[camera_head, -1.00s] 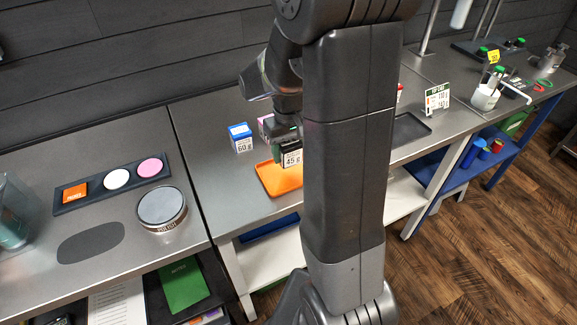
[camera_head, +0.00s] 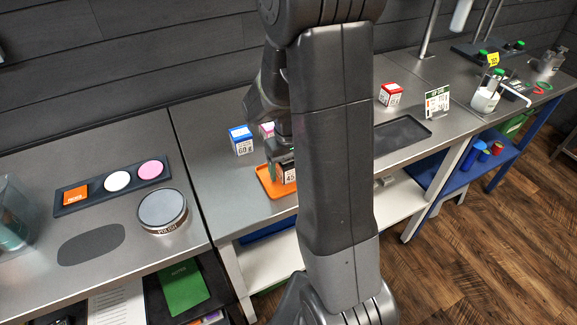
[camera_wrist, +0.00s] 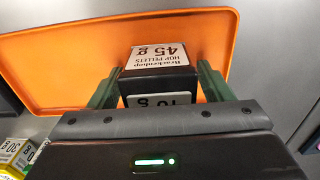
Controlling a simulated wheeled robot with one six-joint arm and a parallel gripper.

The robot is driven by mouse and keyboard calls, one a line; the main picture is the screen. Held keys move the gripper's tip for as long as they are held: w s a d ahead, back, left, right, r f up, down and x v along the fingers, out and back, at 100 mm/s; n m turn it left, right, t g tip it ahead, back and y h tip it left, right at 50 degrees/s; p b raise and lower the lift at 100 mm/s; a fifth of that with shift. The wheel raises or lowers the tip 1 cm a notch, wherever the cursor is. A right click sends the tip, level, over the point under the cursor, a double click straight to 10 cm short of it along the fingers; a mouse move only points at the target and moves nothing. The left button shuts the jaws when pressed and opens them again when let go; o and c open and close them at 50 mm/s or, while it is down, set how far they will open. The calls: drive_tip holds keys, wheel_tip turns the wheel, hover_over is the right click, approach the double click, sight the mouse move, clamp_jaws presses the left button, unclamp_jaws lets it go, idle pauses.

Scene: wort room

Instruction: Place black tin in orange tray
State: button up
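The black tin (camera_wrist: 158,82), a box with a white "45 g" hop pellets label, is between the green-padded fingers of my gripper (camera_wrist: 160,88), which look shut on its sides. The tin (camera_head: 289,175) also shows in the head view, partly hidden by my arm. The orange tray (camera_wrist: 60,65) lies under and around the tin in the wrist view. In the head view the tray (camera_head: 268,185) is on the steel bench, its right part hidden by my arm. The tin is over the tray or in it; I cannot tell whether it touches the floor.
A blue box (camera_head: 240,141) and a pink box (camera_head: 267,129) stand just behind the tray. A red box (camera_head: 391,94), an empty dark tray (camera_head: 410,132) and a price sign (camera_head: 437,102) are to the right. A round polish tin (camera_head: 162,209) stands on the left bench.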

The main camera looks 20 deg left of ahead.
drive_tip(key=shift+r, duration=0.1)
wheel_tip(320, 180, up, 12)
drive_tip(key=shift+r, duration=0.1)
idle(0.5)
